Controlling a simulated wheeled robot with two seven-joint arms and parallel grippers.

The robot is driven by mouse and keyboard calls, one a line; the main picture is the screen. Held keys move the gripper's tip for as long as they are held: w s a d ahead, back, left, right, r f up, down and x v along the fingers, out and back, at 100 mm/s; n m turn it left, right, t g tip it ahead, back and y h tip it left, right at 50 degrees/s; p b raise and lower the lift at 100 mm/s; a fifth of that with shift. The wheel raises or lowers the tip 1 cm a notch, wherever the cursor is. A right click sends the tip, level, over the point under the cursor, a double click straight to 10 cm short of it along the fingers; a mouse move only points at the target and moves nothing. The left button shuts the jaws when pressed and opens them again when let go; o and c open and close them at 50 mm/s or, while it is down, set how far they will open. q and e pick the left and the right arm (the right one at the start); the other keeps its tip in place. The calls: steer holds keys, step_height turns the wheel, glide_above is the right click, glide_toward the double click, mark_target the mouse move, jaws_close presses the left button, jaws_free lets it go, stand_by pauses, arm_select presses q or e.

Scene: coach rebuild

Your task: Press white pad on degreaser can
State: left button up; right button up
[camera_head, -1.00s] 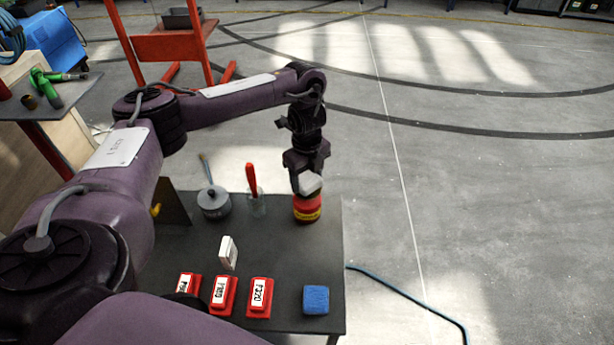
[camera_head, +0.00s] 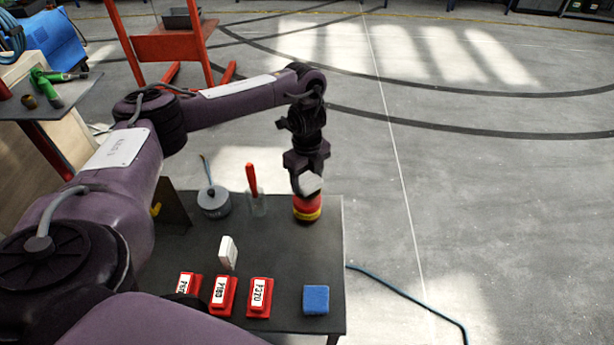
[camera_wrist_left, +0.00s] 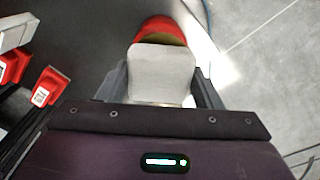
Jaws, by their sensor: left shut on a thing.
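The degreaser can (camera_head: 307,209), red with a yellow band, stands upright near the right edge of the dark table. My left gripper (camera_head: 307,182) is shut on the white pad (camera_head: 312,184), directly over the can. In the left wrist view the pad (camera_wrist_left: 162,72) sits between the two fingers (camera_wrist_left: 162,92) and covers part of the can's top (camera_wrist_left: 160,29). The pad appears to touch the can's top, but the contact itself is hidden. My right gripper is not in view.
On the table (camera_head: 270,248) are a grey pot with a brush (camera_head: 214,202), a red-handled tool in a clear jar (camera_head: 257,204), a white block (camera_head: 228,253), several red labelled blocks (camera_head: 260,297) and a blue sponge (camera_head: 316,299).

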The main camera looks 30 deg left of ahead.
mark_target(307, 179)
arm_select(q)
steer(key=shift+f, duration=0.55)
steer(key=shift+f+b, duration=0.4)
steer(key=shift+b, duration=0.05)
stand_by(0.5)
stand_by(0.5)
step_height(307, 179, up, 7)
steer(key=p, duration=0.7)
steer(key=shift+r, duration=0.15)
stand_by(0.6)
